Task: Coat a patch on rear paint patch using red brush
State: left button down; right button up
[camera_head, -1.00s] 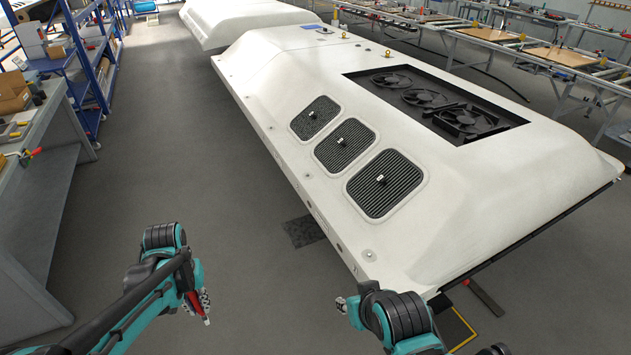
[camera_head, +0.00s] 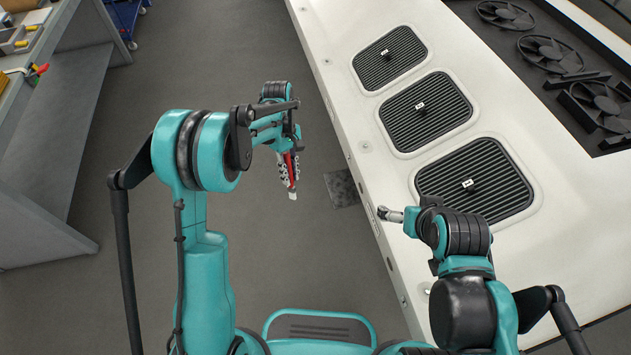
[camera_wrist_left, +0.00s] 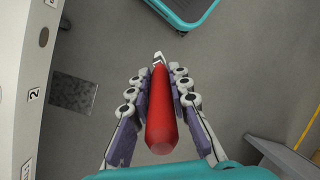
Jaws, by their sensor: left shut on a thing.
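My left gripper (camera_head: 289,178) is shut on the red brush (camera_head: 292,170), which it holds in the air over the grey floor, left of the white housing's side. In the left wrist view the brush (camera_wrist_left: 160,115) lies between the two fingers, its red handle nearest the camera and its pale end farther off. My right gripper (camera_head: 390,214) is at the housing's near edge, and whether it is open or shut is unclear. The white housing (camera_head: 375,150) carries three grilles. I cannot make out which part is the rear paint patch.
Several fans (camera_head: 550,53) sit in a dark recess on the housing's top. A dark textured mat (camera_head: 342,188) lies on the floor beside the housing. A workbench (camera_head: 60,100) with tools stands on the left.

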pick_arm(q)
jog(key=w+d+f+n+t+h+b, duration=0.3)
jog(key=d+f+n, duration=0.3)
jog(key=n, duration=0.3)
jog(key=w+d+f+n+t+h+b, duration=0.3)
jog(key=w+d+f+n+h, duration=0.3)
jog(key=f+n, duration=0.3)
jog(key=shift+w+d+t+h+b, duration=0.15)
jog(key=shift+w+t+h+b, duration=0.15)
jog(key=shift+t, duration=0.2)
jog(key=shift+w+d, duration=0.25)
jog(key=shift+d, duration=0.5)
